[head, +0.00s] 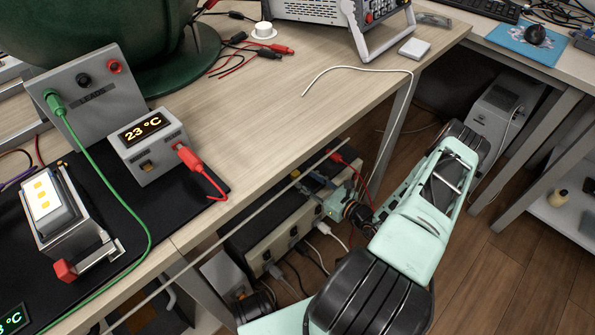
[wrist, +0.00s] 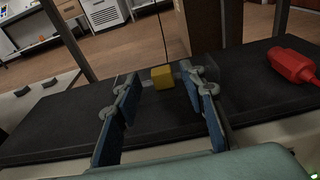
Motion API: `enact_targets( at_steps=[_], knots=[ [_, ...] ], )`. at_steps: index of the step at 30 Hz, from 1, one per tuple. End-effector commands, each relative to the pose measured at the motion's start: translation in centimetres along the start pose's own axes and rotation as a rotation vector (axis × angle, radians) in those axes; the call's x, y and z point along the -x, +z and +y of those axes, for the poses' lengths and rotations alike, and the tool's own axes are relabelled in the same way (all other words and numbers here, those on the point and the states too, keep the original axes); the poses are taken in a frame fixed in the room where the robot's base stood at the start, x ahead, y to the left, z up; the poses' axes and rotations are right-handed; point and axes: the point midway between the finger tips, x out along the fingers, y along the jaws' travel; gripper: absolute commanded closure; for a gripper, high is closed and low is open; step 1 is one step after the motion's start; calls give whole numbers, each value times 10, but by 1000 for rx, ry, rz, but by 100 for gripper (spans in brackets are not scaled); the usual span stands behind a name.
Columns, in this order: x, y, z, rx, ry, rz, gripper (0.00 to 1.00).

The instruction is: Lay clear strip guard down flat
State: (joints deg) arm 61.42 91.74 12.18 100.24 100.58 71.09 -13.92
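My gripper (head: 322,184) reaches in below the table's front edge, over a long dark-topped box (head: 282,222) that looks like the power strip. In the wrist view, its two blue fingers (wrist: 160,82) are apart, so it is open. A small yellow block (wrist: 162,77) lies between the fingertips, with a gap on the left; contact on the right is unclear. The yellow block also shows in the head view (head: 295,173). The clear guard is hard to make out. A thin pale bar (head: 245,228) slants above the box and may be its edge.
Several cables hang from the box's front. The wooden table (head: 270,130) above carries a 23 °C display unit (head: 150,145), a leads panel (head: 90,100) and a white cable (head: 355,68).

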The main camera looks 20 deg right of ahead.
Motion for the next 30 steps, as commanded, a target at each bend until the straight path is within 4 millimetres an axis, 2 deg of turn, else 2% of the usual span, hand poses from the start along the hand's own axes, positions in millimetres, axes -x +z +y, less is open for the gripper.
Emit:
enact_targets(
  at_steps=[1,6,11,30],
  knots=[
    [13,3,-1,-2,-4,2,62],
    [44,2,-1,0,-3,1,62],
    [61,1,-1,1,-2,0,62],
    [65,0,0,2,1,0,62]
  ],
)
